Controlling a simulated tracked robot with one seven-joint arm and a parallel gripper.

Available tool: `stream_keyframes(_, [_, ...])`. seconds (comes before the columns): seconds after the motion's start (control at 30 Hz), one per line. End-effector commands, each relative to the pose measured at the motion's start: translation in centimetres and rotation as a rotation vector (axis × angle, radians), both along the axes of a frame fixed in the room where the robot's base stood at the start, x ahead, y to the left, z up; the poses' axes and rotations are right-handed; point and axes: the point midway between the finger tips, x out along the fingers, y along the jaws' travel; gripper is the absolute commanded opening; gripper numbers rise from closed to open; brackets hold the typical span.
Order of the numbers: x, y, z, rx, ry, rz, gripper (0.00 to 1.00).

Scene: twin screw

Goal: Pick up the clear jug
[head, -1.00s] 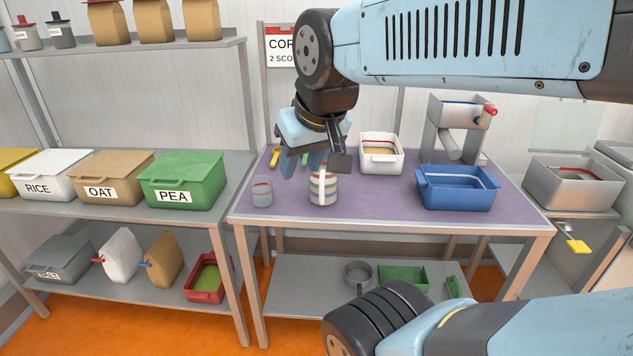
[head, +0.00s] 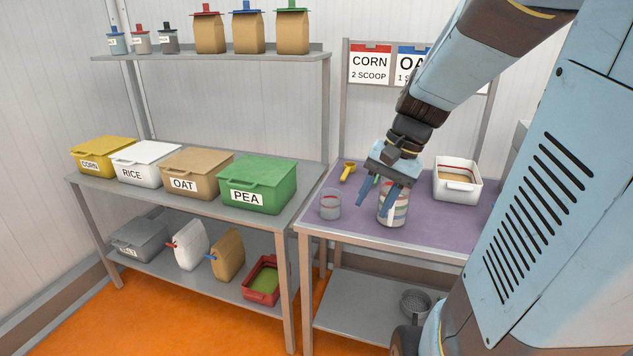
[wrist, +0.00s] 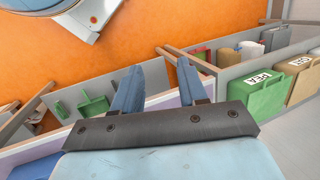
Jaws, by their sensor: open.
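The clear jug (head: 330,206) is a small see-through container with a red line around it. It stands upright on the purple table top (head: 440,217), near its left front edge. My gripper (head: 374,208) is open and empty, pointing down to the right of the jug and apart from it. Its fingers overlap a striped jar (head: 398,208) in the head view; I cannot tell if they touch it. The wrist view shows both blue fingers (wrist: 157,70) spread, with nothing between them, and I do not make out the jug there.
A yellow scoop (head: 348,172) lies behind the jug. A white bin (head: 457,190) stands at the back right. The left shelf carries lidded bins, with the green PEA bin (head: 258,183) nearest the table. My arm hides the table's right side.

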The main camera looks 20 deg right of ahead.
Motion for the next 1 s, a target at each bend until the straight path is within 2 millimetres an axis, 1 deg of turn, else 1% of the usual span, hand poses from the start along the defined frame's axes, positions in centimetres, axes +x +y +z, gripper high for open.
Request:
stream_keyframes(0.03, [0.6, -0.6, -0.8, 0.048, 0.041, -0.048, 0.42])
stream_keyframes(0.27, [3.2, -3.0, -3.6, 0.276, 0.184, -0.266, 0.42])
stream_keyframes(0.47, [5.3, -5.9, -6.0, 0.493, 0.283, -0.458, 0.42])
stream_keyframes(0.67, [7.2, -9.7, -8.5, 0.724, 0.356, -0.649, 0.42])
stream_keyframes(0.77, [7.9, -12.0, -9.8, 0.844, 0.383, -0.743, 0.42])
stream_keyframes(1.0, [8.9, -18.1, -13.3, 1.146, 0.414, -0.965, 0.42])
